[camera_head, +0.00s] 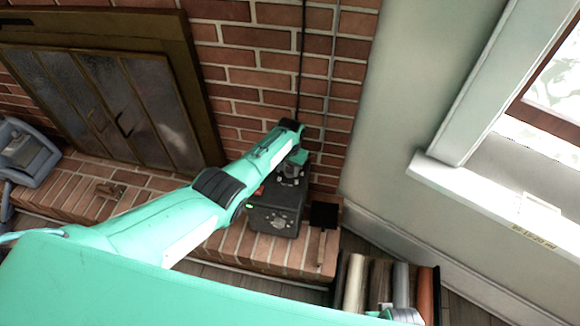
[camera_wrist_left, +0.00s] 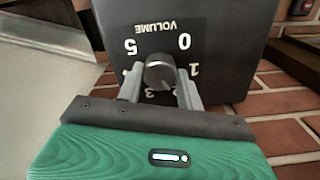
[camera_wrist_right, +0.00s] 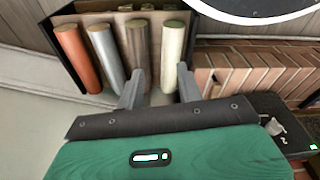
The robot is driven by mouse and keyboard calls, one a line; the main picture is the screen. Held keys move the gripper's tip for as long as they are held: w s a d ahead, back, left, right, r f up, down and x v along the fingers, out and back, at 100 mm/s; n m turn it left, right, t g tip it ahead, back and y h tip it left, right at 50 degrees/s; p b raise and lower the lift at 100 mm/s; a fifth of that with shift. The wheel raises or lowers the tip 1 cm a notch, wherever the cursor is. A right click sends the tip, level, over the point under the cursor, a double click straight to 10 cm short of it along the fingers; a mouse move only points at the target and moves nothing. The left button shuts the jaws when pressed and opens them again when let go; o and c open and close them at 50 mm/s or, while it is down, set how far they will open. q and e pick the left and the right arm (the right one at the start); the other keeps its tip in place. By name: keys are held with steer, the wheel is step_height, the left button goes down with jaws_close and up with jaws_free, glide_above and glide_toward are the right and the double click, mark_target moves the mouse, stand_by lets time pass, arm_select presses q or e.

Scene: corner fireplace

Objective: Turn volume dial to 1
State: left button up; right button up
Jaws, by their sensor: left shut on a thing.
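The grey volume dial (camera_wrist_left: 159,72) sits on a black panel (camera_wrist_left: 215,30) in the left wrist view. White numbers 0 to 5 and the word VOLUME ring it, seen upside down. My left gripper (camera_wrist_left: 160,84) is shut on the dial, one finger on each side. Which number the dial points to is unclear. In the head view the black box (camera_head: 277,212) stands on the brick hearth, with my left gripper (camera_head: 291,170) at its far side. My right gripper (camera_wrist_right: 160,90) is open with nothing between its fingers, near a rack of rolls, away from the dial.
A black rack (camera_wrist_right: 66,14) of coloured rolls stands in front of my right gripper. The brick wall (camera_head: 265,50) rises behind the box. Fireplace doors (camera_head: 120,105) are at the left and a window sill (camera_head: 480,190) at the right.

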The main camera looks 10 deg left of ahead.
arm_select(q)
steer(key=n, duration=0.2)
steer(key=shift+r+n, duration=0.1)
steer(key=shift+n, duration=0.3)
steer(key=n, duration=0.2)
steer(key=shift+n+p, duration=0.3)
steer(key=shift+n, duration=0.1)
steer(key=n, duration=0.3)
steer(key=shift+n, duration=0.8)
arm_select(e)
steer(key=shift+s+d+f, duration=0.1)
steer(key=shift+f, duration=0.6)
steer(key=shift+s+d+f, duration=0.1)
steer(key=shift+f, duration=0.6)
steer(key=shift+s, duration=0.15)
arm_select(q)
steer(key=o, duration=1)
steer(key=shift+r, duration=0.1)
